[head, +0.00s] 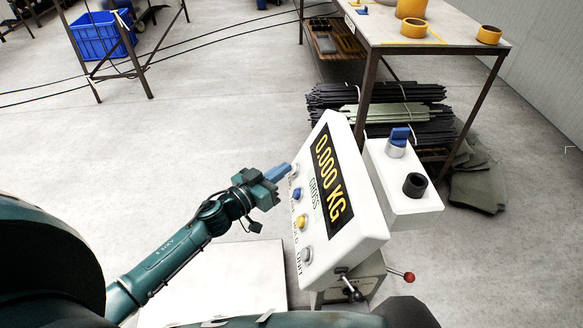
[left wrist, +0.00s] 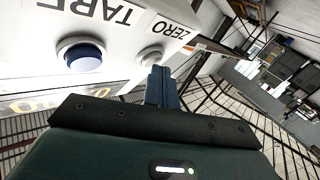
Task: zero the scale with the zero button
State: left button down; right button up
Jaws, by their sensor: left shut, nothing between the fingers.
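The white scale indicator (head: 345,215) stands tilted, its dark display (head: 328,178) reading 0.000 KG in yellow, with GROSS below. Its panel has a column of buttons: a blue TARE button (head: 297,194), a yellow one (head: 300,222) and a grey one (head: 306,255). The pale ZERO button (left wrist: 150,56) shows in the left wrist view, beside the blue TARE button (left wrist: 84,56). My left gripper (head: 283,171) is shut and empty, its blue fingertips at the top of the column by the ZERO button. I cannot tell whether they touch it. My right gripper is out of view.
A white box with a blue selector knob (head: 399,137) and a black knob (head: 414,185) adjoins the indicator on its right. A red-tipped lever (head: 408,277) sticks out below. A workbench (head: 455,33) with yellow parts stands behind. A white platform (head: 230,280) lies below my arm.

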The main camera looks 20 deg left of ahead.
pick_arm(q)
jog(key=shift+s+a+r+p, duration=0.3)
jog(key=shift+a, duration=0.25)
jog(key=a+p, duration=0.1)
jog(key=s+a+r, duration=0.1)
jog(key=s+a+r+p, duration=0.1)
jog(key=a, duration=0.1)
jog(key=shift+r+p, duration=0.1)
jog(key=shift+p, duration=0.2)
dwell(0.8)
